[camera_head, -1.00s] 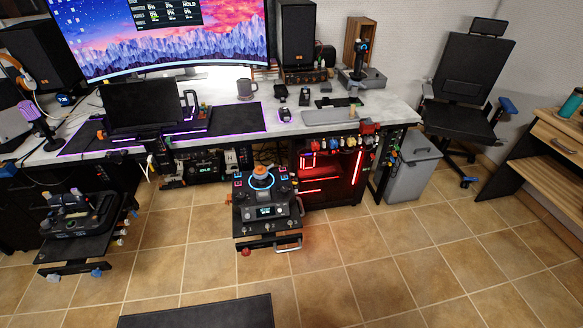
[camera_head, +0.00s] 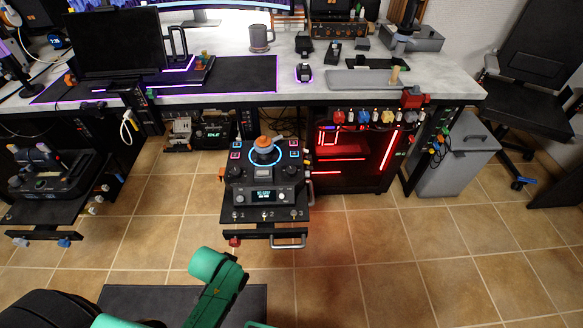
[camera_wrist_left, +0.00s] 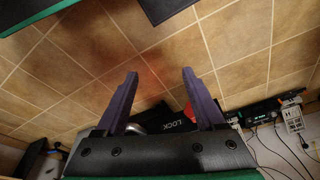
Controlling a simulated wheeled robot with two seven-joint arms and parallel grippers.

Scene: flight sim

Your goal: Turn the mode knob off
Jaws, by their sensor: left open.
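A black control console (camera_head: 262,190) stands out from under the desk in the head view, with an orange-topped dial in a blue ring, a small lit display (camera_head: 264,196), round knobs and numbered switches along its front. I cannot tell which knob is the mode knob. My left arm, green, reaches in at the bottom left of the head view; its gripper is not seen there. In the left wrist view my left gripper (camera_wrist_left: 160,73) is open, with two purple fingers apart and nothing held. Beyond it are a dark surface marked LOCK (camera_wrist_left: 187,125) and a silver round part. My right gripper is not in view.
The desk (camera_head: 350,93) spans the back, with a red-lit case (camera_head: 355,160) and a grey bin (camera_head: 455,160) below it at right. A dark panel reading IDLE (camera_head: 213,135) hangs under the desk. A black mat (camera_head: 130,300) lies on open tiled floor.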

